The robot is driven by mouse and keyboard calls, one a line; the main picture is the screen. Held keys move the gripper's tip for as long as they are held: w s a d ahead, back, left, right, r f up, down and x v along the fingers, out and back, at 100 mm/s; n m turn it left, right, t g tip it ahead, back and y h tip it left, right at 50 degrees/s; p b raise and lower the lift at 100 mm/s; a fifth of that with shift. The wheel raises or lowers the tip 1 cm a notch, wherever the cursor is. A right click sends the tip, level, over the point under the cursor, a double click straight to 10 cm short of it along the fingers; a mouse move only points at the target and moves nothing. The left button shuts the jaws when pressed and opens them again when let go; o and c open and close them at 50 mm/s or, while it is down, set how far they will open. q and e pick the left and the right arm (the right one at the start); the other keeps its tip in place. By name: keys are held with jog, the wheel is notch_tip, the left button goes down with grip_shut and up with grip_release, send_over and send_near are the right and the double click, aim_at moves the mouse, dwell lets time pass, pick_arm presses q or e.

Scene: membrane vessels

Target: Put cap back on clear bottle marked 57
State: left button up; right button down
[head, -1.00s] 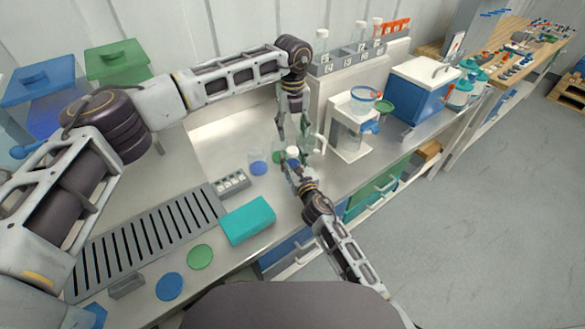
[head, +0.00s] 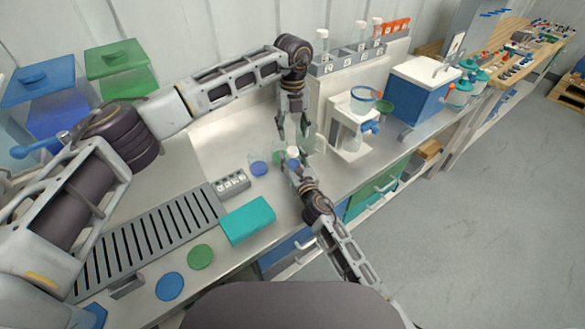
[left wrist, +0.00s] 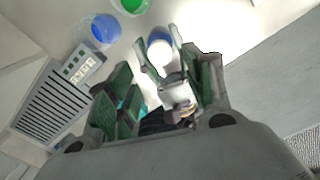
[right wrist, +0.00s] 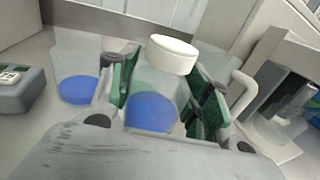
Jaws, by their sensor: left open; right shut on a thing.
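A clear bottle (right wrist: 157,88) with blue contents stands between the fingers of my right gripper (right wrist: 160,92), which is shut on it. A white cap (right wrist: 172,54) sits over the bottle's mouth; I cannot tell how tightly it is seated. In the head view the white cap (head: 293,152) shows just below my left gripper (head: 292,128). My left gripper is open and empty above the cap, apart from it. No number is readable on the bottle.
A clear vessel with blue contents (head: 259,168) and one with green contents (left wrist: 131,5) stand beside the bottle. A small labelled grey block (head: 231,181), a teal box (head: 248,220) and a slotted grey grate (head: 150,238) lie left. A white stand (head: 350,130) is close on the right.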

aim_at(293, 150)
pick_arm(q)
jog(key=shift+f, duration=4)
jog(key=c, duration=1.1)
jog(key=shift+m, duration=1.7)
jog(key=o, duration=1.1)
jog(key=shift+o, duration=0.2)
